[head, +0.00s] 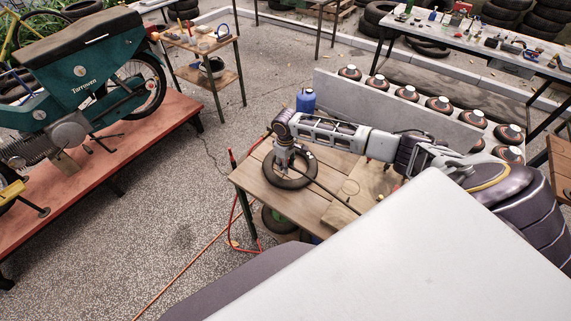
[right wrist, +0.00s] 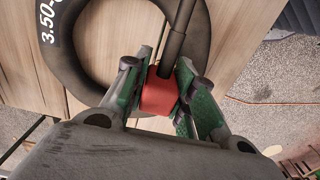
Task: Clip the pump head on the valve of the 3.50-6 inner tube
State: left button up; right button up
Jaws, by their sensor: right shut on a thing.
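The 3.50-6 inner tube (head: 292,181) is a black ring lying flat on the wooden table, with white size lettering; it also shows in the right wrist view (right wrist: 72,62). My right gripper (head: 284,163) reaches down over the tube's upper left part. In the right wrist view my right gripper (right wrist: 161,88) is shut on the red pump head (right wrist: 160,94), with a green finger on each side. A black hose (right wrist: 180,32) runs from the pump head across the tube. The valve is not visible; whether the head touches it I cannot tell. My left gripper is not in view.
The wooden table (head: 252,184) has a blue canister (head: 306,101) at its back. A red hose (head: 232,222) hangs at its left side. A teal moped (head: 85,75) stands on a red platform at left. A grey panel with several dark round items is behind my right arm.

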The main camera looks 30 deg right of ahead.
jog(key=shift+f, duration=0.15)
jog(key=o, duration=1)
jog(key=shift+r, duration=6)
